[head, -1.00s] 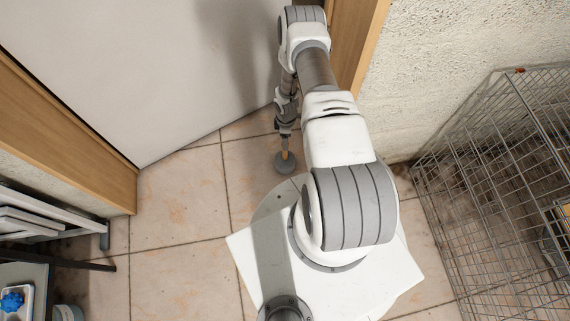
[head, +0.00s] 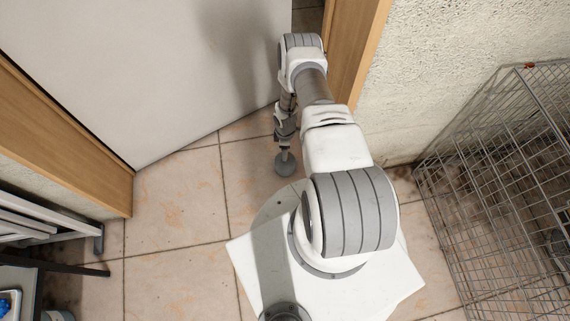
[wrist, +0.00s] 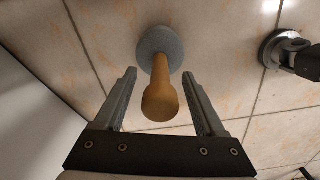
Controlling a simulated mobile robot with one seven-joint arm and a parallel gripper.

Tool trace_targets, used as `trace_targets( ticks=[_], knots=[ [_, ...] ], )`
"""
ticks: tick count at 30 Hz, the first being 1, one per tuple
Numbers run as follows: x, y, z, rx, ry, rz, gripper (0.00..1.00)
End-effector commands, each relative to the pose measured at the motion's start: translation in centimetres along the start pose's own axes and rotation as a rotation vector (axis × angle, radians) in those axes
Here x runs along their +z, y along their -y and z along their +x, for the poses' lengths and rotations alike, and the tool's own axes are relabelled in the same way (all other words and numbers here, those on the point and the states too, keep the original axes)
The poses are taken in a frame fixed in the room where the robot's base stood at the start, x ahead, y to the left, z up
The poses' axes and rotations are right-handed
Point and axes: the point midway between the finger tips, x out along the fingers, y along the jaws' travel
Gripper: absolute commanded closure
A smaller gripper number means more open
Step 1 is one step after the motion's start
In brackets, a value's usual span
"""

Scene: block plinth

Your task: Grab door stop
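The door stop (wrist: 160,95) has a round grey base and a tan, knob-ended handle; it stands on the tiled floor. In the wrist view my gripper (wrist: 159,73) is open, with one finger on each side of the handle. Clear gaps show between the handle and both fingers, and the grey base lies beyond the fingertips. In the head view the grey base of the door stop (head: 285,164) shows below my gripper (head: 284,148), which hides most of the handle.
A white door (head: 140,70) stands partly open at the back left, beside a wooden frame (head: 357,60). A wire cage (head: 495,170) is on the right and a white rack (head: 40,215) on the left. Tiled floor (head: 178,205) left of the door stop is clear.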

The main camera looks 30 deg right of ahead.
Motion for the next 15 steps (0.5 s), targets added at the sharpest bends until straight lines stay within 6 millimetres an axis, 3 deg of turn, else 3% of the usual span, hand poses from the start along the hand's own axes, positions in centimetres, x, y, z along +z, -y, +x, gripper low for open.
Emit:
trace_targets(
  ticks=[2,11,15],
  knots=[
    [0.00,0.02,-0.01,0.000,0.000,0.000,0.44],
    [0.00,0.02,-0.02,0.000,0.000,0.000,0.98],
    [0.01,0.02,-0.02,0.000,0.000,0.000,1.00]
  ],
)
